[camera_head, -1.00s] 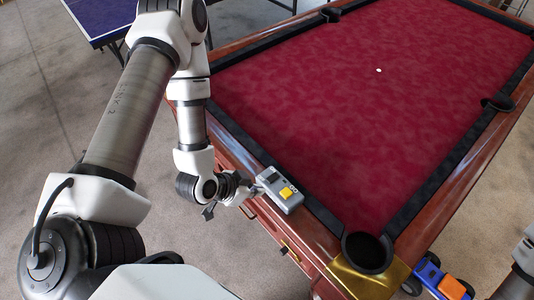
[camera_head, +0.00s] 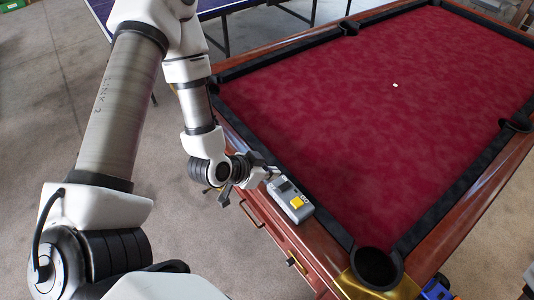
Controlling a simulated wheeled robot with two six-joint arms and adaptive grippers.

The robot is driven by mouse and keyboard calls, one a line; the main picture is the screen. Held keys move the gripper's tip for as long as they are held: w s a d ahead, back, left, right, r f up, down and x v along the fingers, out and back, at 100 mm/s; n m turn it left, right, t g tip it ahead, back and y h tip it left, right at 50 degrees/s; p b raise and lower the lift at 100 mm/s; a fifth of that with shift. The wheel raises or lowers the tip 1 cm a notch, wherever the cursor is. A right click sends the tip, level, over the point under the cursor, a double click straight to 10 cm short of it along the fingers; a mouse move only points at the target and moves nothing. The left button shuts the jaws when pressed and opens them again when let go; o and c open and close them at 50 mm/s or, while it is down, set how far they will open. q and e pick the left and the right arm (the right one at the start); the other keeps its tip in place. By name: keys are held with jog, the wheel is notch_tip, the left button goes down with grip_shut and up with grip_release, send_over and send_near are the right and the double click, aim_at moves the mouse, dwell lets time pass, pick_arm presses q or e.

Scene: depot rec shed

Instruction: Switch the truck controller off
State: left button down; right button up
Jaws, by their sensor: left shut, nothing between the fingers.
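The truck controller (camera_head: 303,213) is a small grey box with a yellow button and a dark patch on its top face. It lies on the wooden rail of the pool table, near the front corner pocket. My left gripper (camera_head: 263,175) is shut and empty at the controller's far left end. I cannot tell whether its tips touch the controller. The controller's switch is too small to read. A blue toy truck (camera_head: 437,289) shows only in part at the bottom edge, beyond the corner pocket. My right gripper is out of view.
The pool table (camera_head: 370,110) has a red cloth, dark cushions and a white ball (camera_head: 395,85). The black corner pocket (camera_head: 376,266) is close to the controller. Drawer fronts with handles line the table's side. A blue ping-pong table (camera_head: 215,8) stands behind. The carpet at left is clear.

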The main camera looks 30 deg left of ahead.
aim_at(284, 187)
pick_arm(q)
jog(key=x, duration=0.5)
jog(key=shift+w+p, duration=0.15)
jog(key=shift+p, duration=0.2)
jog(key=f, duration=0.2)
jog(key=f+p, duration=0.1)
jog(key=f, duration=0.1)
jog(key=shift+w+d, duration=0.2)
jog(key=shift+w, duration=0.2)
jog(key=shift+f, duration=0.45)
